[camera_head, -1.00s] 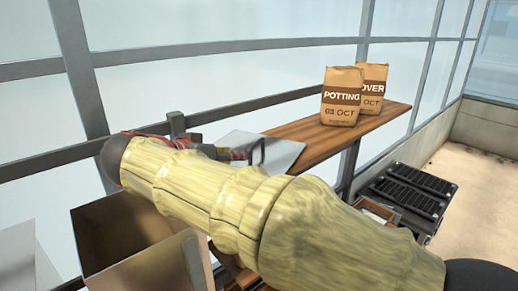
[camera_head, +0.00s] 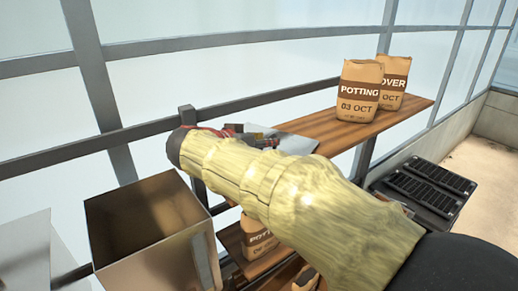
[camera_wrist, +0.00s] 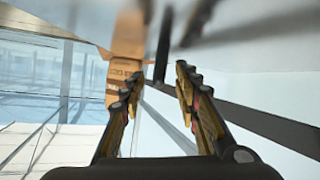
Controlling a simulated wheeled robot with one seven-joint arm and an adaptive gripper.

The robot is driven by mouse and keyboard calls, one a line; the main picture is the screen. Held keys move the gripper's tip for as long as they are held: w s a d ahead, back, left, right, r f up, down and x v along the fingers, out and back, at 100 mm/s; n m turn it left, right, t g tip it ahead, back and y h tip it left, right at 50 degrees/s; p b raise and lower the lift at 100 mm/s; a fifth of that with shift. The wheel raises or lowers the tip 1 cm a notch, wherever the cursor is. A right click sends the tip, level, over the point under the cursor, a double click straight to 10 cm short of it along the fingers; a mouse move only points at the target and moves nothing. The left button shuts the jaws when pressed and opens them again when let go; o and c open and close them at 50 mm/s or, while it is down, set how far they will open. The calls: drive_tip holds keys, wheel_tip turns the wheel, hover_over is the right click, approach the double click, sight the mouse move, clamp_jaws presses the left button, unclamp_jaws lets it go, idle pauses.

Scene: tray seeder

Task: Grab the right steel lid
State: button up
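A flat grey steel lid (camera_head: 297,144) shows in the head view at the near left end of the wooden shelf, partly hidden behind my arm. I cannot tell whether it rests on the shelf. My gripper (camera_head: 250,131) is just left of it, largely hidden by my forearm. In the wrist view, my gripper's (camera_wrist: 158,80) two fingers stand apart with nothing visible between them. A blurred pale grey surface, probably the lid (camera_wrist: 275,32), fills the upper right, with a dark blurred shape, possibly its handle, beyond the fingertips.
An open steel box (camera_head: 150,215) stands at left, with a paler box (camera_head: 25,255) farther left. Paper bags (camera_head: 358,92) stand on the upper shelf (camera_head: 395,118); more bags (camera_head: 258,238) are below. Black seed trays (camera_head: 425,188) lie at right. A metal railing runs behind.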

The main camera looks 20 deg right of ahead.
drive_tip(key=c, duration=0.3)
drive_tip(key=c, duration=0.4)
clamp_jaws()
idle(0.5)
